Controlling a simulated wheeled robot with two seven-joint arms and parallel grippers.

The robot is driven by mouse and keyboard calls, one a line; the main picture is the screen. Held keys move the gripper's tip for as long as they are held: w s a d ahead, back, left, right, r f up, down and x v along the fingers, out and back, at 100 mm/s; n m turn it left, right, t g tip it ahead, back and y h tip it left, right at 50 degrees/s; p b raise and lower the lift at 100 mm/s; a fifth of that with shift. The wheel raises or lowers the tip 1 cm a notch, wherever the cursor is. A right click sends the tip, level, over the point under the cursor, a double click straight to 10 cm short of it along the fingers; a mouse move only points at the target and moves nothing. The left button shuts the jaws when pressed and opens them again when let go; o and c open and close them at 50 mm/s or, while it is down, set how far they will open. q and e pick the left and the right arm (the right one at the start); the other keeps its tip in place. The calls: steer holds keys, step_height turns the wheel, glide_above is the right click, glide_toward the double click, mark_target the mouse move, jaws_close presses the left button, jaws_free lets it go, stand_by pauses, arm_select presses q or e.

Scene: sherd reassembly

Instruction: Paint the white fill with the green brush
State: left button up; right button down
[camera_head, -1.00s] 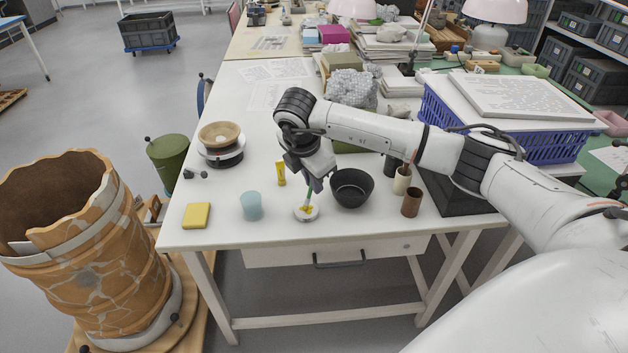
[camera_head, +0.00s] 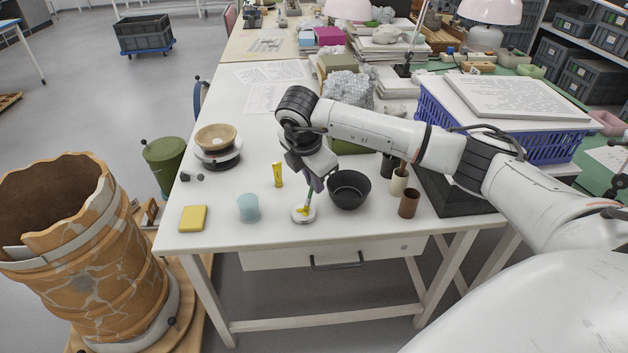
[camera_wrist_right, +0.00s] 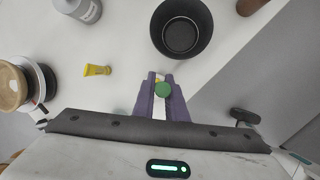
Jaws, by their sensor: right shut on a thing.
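The green brush (camera_head: 309,195) is held in my right gripper (camera_head: 316,183), which is shut on its handle. The brush points down into a small white dish (camera_head: 303,220) with yellow paint at the table's front. Whether the bristles touch the paint is too small to tell. In the right wrist view the brush's round green end (camera_wrist_right: 162,90) shows between the purple fingers of the gripper (camera_wrist_right: 163,82). A large orange vessel (camera_head: 85,265) with pale filled cracks stands at the left, apart from the brush. My left gripper is out of view.
A black bowl (camera_head: 349,190) is close right of the dish. A blue cup (camera_head: 248,208), a yellow tube (camera_head: 278,174), a yellow block (camera_head: 193,218) and a brown cup (camera_head: 409,203) stand on the white table (camera_head: 225,238).

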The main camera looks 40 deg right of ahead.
steer(key=shift+r+p, duration=1.15)
steer(key=shift+r, duration=1.15)
